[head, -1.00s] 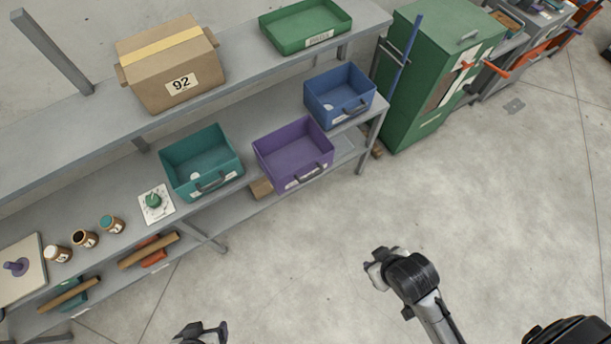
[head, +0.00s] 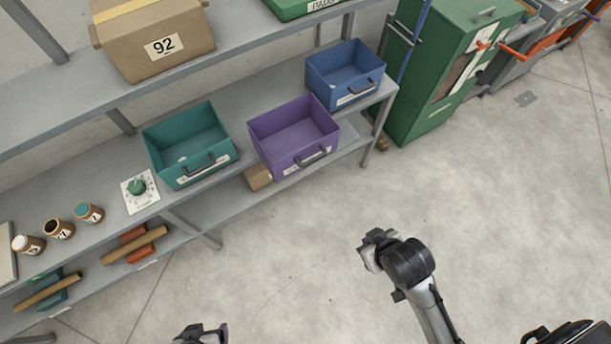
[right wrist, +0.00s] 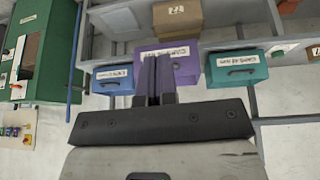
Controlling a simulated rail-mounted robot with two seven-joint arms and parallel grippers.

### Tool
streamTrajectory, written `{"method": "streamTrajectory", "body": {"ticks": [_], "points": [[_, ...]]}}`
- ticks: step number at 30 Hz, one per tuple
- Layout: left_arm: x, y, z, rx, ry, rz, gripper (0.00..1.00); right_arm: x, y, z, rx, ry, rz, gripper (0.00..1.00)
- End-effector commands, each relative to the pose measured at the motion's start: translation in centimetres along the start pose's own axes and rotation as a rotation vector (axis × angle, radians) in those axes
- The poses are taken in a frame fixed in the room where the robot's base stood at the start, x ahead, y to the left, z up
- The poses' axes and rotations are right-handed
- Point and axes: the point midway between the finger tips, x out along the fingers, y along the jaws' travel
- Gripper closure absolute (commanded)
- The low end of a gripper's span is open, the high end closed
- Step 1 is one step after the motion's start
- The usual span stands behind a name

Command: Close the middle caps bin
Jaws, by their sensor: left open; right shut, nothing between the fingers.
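The purple bin (head: 293,133) is the middle of three bins on the shelf, between the teal bin (head: 188,145) and the blue bin (head: 345,75). It sticks out past the shelf's front edge, its open top showing an empty interior and a dark handle on its front. In the right wrist view the purple bin (right wrist: 183,66) has a white label and is partly hidden behind my fingers. My right gripper (head: 368,249) is shut and empty, over the floor in front of the shelf, apart from the bin. My left gripper (head: 207,334) is open at the bottom edge, mostly cut off.
A cardboard box (head: 155,40) marked 92 stands on the upper shelf. A dial (head: 138,188) and several small jars (head: 90,213) sit left of the teal bin. A green cabinet (head: 445,75) stands to the right. The floor (head: 270,270) before the shelf is clear.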

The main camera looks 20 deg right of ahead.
Motion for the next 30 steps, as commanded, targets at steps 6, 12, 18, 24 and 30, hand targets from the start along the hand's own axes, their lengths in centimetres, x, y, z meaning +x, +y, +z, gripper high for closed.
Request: {"method": "streamTrajectory", "body": {"ticks": [6,12,18,24,30], "points": [[8.5,0.3,2.7,0.000,0.001,0.000,0.21,8.1,0.1,0.8,0.023,0.061,0.007,1.00],[14.7,0.5,4.6,0.000,0.002,0.000,0.21,14.2,0.1,1.1,0.046,0.099,-0.002,1.00],[20.9,0.7,6.6,0.001,0.002,0.000,0.21,20.7,-0.1,1.1,0.072,0.152,-0.032,1.00],[27.0,0.9,8.6,0.001,0.003,0.000,0.21,27.2,-0.6,-0.1,0.141,0.270,-0.094,1.00],[29.7,1.0,9.5,0.001,-0.007,0.000,0.21,30.5,-1.0,-4.7,0.519,0.524,-0.301,1.00]]}}
